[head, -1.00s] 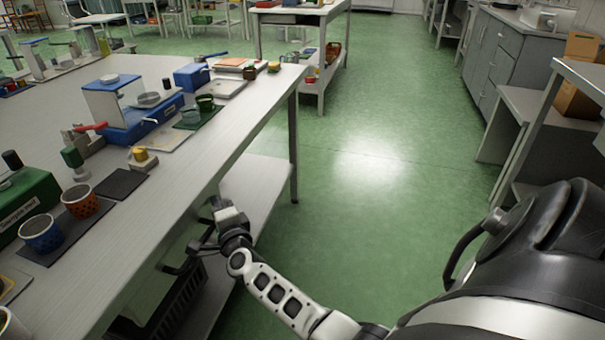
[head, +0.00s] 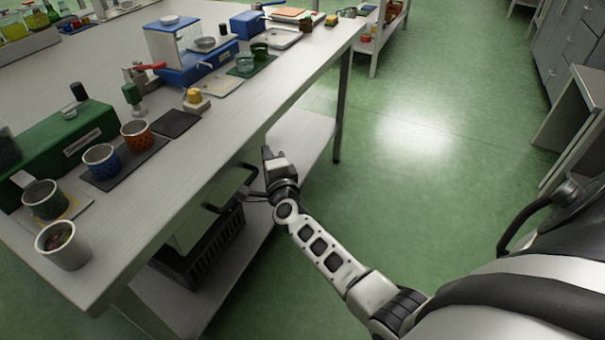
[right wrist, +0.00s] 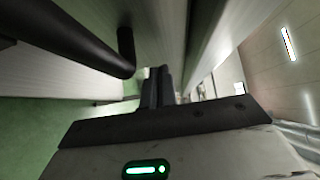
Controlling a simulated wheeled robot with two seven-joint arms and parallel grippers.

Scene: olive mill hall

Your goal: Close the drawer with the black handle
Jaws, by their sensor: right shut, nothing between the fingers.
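The black handle (head: 233,196) juts out below the front edge of the long table's top. In the right wrist view it is a thick dark bar (right wrist: 75,43) at upper left, close to the camera. The drawer front is mostly hidden under the tabletop in the head view, and I cannot tell how far it stands out. My right gripper (head: 269,157) is beside the handle, at the table's front edge, shut and empty. Its fingers (right wrist: 157,86) show together in the right wrist view, to the right of the bar; I cannot tell if they touch anything. My left gripper is out of view.
The long table (head: 190,160) carries several cups, a green machine (head: 62,150) and a blue device (head: 195,68). A black crate (head: 205,257) sits on the lower shelf (head: 302,138) beneath. Green floor (head: 420,210) is open to the right, with grey cabinets (head: 570,50) beyond.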

